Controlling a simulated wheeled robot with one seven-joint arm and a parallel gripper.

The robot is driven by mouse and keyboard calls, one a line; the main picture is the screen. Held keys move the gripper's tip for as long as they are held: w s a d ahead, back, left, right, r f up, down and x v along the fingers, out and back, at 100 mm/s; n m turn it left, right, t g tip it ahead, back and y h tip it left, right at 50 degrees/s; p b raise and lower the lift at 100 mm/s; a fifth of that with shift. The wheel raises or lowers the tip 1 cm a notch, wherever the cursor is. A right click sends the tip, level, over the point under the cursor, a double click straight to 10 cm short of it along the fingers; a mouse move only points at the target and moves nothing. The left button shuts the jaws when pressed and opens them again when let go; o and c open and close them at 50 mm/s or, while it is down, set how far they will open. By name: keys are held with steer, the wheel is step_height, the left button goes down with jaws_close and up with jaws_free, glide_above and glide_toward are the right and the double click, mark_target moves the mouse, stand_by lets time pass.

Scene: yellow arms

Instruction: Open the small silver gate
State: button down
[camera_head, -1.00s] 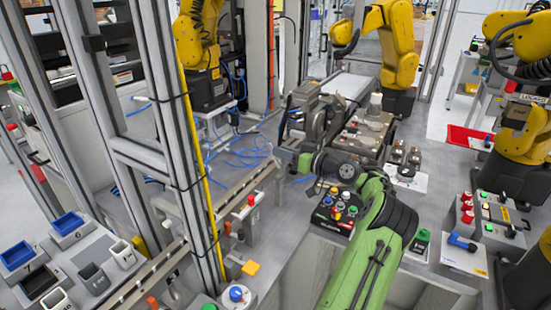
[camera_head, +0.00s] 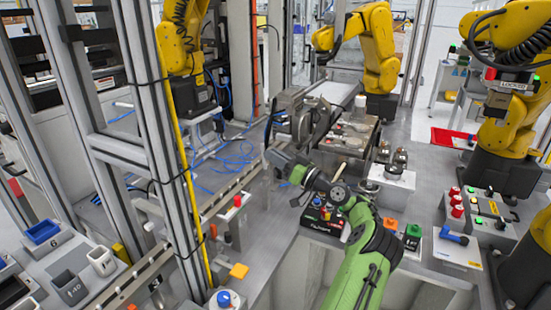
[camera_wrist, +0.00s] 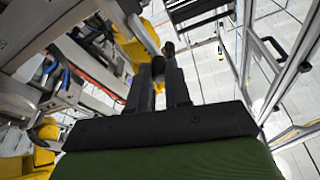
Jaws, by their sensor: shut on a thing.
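My gripper (camera_head: 273,158) is at the end of my green arm, near the middle of the head view. It sits just in front of a grey machine with a round silver part (camera_head: 305,122), which could be the small silver gate; I cannot tell for sure. In the wrist view my gripper (camera_wrist: 159,72) has its dark fingers closed around a small black knob (camera_wrist: 157,65). A silver bar (camera_wrist: 140,32) runs down towards the fingertips. The head view does not show the fingertips clearly, and my wrist hides part of the machine's near side.
A black button box (camera_head: 322,217) lies below my wrist. Yellow robot arms stand behind (camera_head: 378,55) and at right (camera_head: 515,110). A tall silver frame post (camera_head: 150,130) and a rail (camera_head: 215,200) are at left. Blue hoses (camera_head: 235,150) lie on the table.

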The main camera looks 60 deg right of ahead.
steer(key=c, duration=1.1)
jaws_free()
steer(key=shift+o, duration=0.2)
steer(key=v, duration=1.5)
steer(key=shift+s+p, duration=0.4)
steer(key=shift+p, duration=0.05)
